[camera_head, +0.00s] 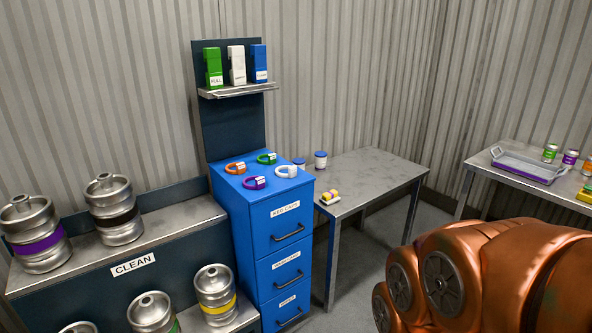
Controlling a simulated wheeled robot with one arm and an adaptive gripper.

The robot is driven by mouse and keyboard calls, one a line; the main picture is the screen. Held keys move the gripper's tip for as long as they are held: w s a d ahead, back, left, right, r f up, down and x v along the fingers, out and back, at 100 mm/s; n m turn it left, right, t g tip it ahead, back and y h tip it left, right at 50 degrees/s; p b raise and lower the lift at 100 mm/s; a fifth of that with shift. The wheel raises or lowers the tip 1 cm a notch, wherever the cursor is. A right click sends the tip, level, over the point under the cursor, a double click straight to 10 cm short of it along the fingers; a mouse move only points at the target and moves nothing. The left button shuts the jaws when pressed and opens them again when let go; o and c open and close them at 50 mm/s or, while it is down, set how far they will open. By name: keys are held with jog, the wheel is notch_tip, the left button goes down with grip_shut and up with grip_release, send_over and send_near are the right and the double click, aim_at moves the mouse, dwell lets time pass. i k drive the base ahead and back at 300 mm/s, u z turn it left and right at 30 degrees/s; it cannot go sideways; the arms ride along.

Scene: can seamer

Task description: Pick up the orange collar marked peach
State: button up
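The orange collar (235,168) lies flat on top of the blue drawer cabinet (235,225), at the back left of its top. It has a small white tag whose writing is too small to read. A green collar (266,158), a purple collar (254,183) and a white collar (286,171) with a blue-edged tag lie around it, apart from it. My gripper is not in view. My copper-coloured arm links fill the lower right, well away from the cabinet.
A shelf (238,91) with green, white and blue tag holders hangs behind the cabinet. Kegs (116,210) stand on the left rack. The cabinet top is open from the front.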

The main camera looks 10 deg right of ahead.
aim_at(242, 168)
jog(key=u, duration=0.4)
jog(key=i, duration=0.2)
jog(key=u, duration=1.05)
jog(key=i, duration=0.95)
jog(key=u, duration=0.25)
jog(key=i, duration=1.1)
jog(key=z, duration=1.25)
jog(key=i, duration=0.5)
jog(key=z, duration=0.55)
